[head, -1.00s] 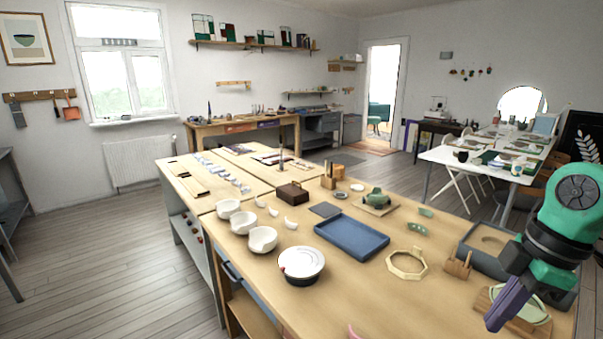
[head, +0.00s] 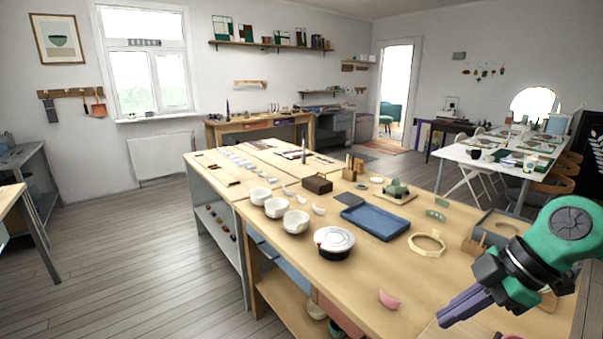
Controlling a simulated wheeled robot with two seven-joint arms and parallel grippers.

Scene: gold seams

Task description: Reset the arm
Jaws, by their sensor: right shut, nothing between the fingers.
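My right arm, green and black, comes in at the lower right of the head view. Its purple-fingered right gripper (head: 463,307) is shut and empty. It points down and left over the right part of the wooden workbench (head: 400,290), apart from the objects that show there. A pink curved shard (head: 389,299) lies on the bench to the left of the fingers. My left gripper is not in view.
On the bench are a blue tray (head: 375,221), a round white banding wheel (head: 334,240), a pale octagonal ring (head: 427,243), white bowls (head: 296,221) and a brown box (head: 318,183). A grey bin (head: 497,224) is partly behind my arm. Open floor (head: 130,260) lies left.

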